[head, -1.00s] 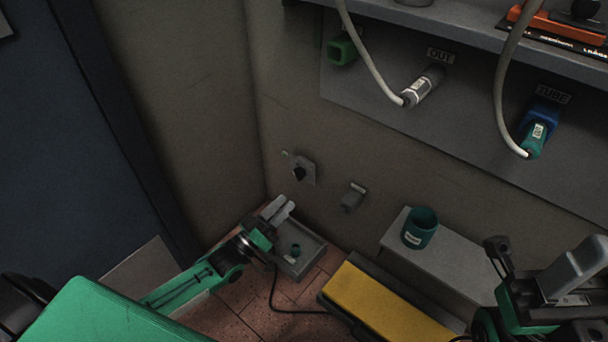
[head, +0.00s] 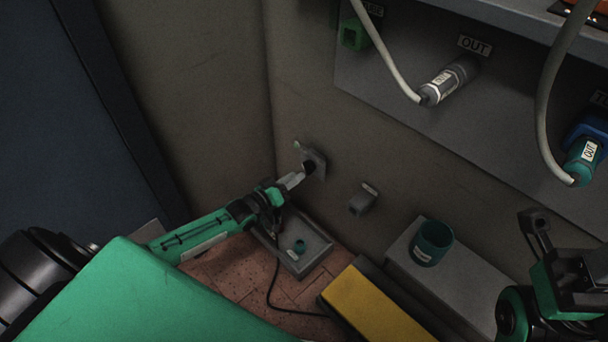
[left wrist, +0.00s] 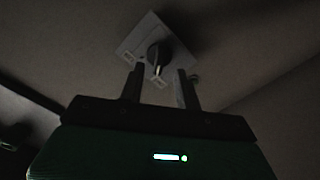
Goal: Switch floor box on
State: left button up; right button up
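A wall plate with a dark rotary knob (head: 309,167) is low on the wall near the corner. The left wrist view shows its pale square plate (left wrist: 135,38) and the dark knob (left wrist: 158,55) with a light pointer mark. My left gripper (head: 294,180) is at the plate in the head view. In the wrist view its two fingers (left wrist: 161,88) are apart, with the knob just beyond and between their tips; contact cannot be told. My right gripper (head: 548,250) is at the right edge, away from the plate; its fingers are unclear.
A grey tray (head: 318,262) with a small teal part lies on the tiled floor below. A grey wall fitting (head: 362,199), a teal cup (head: 432,243) on a grey ledge and a yellow block (head: 372,308) are to the right. Cables hang above.

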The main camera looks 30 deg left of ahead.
aim_at(305, 170)
pick_arm(q)
jog(key=shift+b+x, duration=0.75)
jog(key=shift+x, duration=1.65)
grip_shut()
